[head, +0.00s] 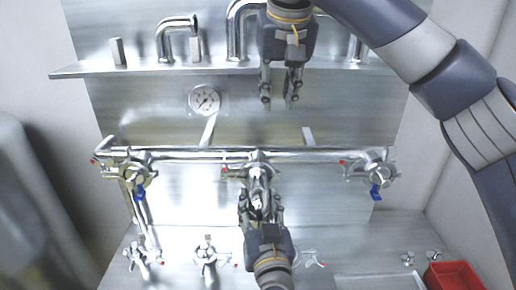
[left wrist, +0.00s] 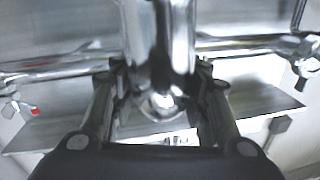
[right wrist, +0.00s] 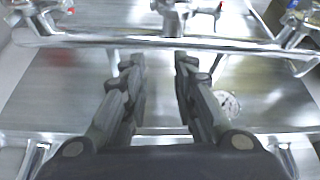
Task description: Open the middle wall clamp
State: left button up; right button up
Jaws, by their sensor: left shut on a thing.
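The middle wall clamp (head: 258,168) is a chrome fitting on the horizontal wall pipe, with a small red tip at its left. My left gripper (head: 261,203) reaches up from below and is shut on the clamp's lower chrome part. In the left wrist view, this chrome part (left wrist: 160,45) stands between the fingers, which hide its sides. My right gripper (head: 279,98) hangs higher, in front of the wall above the pipe. It is empty, and its fingers are apart in the right wrist view (right wrist: 160,65).
Side wall clamps with blue parts sit at the left (head: 133,175) and right (head: 378,170) of the pipe (head: 320,154). A round gauge (head: 206,100) and a metal shelf (head: 90,71) are above. Several fittings (head: 207,257) and a red bin (head: 452,276) are below.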

jog(key=s+a+f+m, duration=0.2)
jog(key=a+f, duration=0.1)
jog(key=a, duration=0.1)
send_near(248, 161)
jog(key=shift+g, duration=0.3)
jog(key=w+f, duration=0.1)
jog(key=w+d+f, duration=0.1)
jog(key=f, duration=0.1)
jog(key=w+d+f, duration=0.1)
jog(key=f, duration=0.1)
jog(key=shift+d, duration=0.1)
grip_shut()
